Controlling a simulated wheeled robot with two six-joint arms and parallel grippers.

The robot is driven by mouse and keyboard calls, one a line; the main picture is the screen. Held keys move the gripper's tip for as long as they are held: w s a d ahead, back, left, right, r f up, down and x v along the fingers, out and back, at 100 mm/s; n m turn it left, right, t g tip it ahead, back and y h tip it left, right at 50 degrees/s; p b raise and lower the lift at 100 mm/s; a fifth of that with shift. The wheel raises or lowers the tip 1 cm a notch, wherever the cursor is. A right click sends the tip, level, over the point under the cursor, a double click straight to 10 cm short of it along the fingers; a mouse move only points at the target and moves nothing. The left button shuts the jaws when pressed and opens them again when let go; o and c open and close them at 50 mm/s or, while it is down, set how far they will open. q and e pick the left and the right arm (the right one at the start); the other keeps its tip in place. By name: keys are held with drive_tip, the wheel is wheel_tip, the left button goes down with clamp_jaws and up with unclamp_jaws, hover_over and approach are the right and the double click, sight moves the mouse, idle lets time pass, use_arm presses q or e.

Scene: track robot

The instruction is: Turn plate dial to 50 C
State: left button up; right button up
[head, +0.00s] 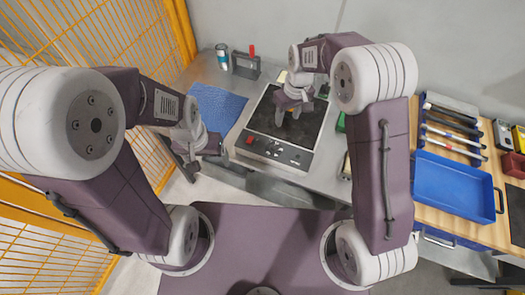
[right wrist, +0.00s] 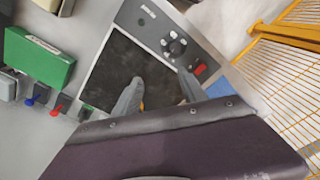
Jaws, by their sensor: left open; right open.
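The hot plate has a dark square top (head: 308,128) and a grey control panel along its front edge. It also shows in the right wrist view (right wrist: 112,65). A round dark dial (right wrist: 175,47) with pale marks around it sits on the panel, beside a red switch (right wrist: 200,70). The dial's exact setting is too small to read. My right gripper (head: 288,119) is open and empty above the dark top; in the right wrist view one fingertip appears close to the dial, contact unclear. My left gripper (head: 188,162) is open and empty, left of the plate near the bench's front edge.
A blue mat (head: 216,108) lies left of the plate. A small rack (head: 245,65) and a jar (head: 222,56) stand behind. A green box (right wrist: 38,58) is on the plate's other side. A blue tray (head: 452,185) sits at the right. Yellow fencing (head: 100,40) is at left.

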drive_tip(key=n+g, duration=0.1)
hover_over(274, 146)
wheel_tip(274, 146, down, 5)
drive_tip(key=shift+w+d+f, duration=0.2)
drive_tip(key=shift+w+d, duration=0.05)
drive_tip(key=shift+d, duration=0.1)
drive_tip(key=f, duration=0.3)
drive_tip(key=f+p, duration=0.1)
drive_tip(key=f, duration=0.4)
drive_tip(key=shift+s+a+f, duration=0.25)
drive_tip(key=shift+a+f, duration=0.05)
drive_tip(key=shift+a, duration=0.1)
drive_tip(key=shift+c, duration=0.7)
clamp_jaws()
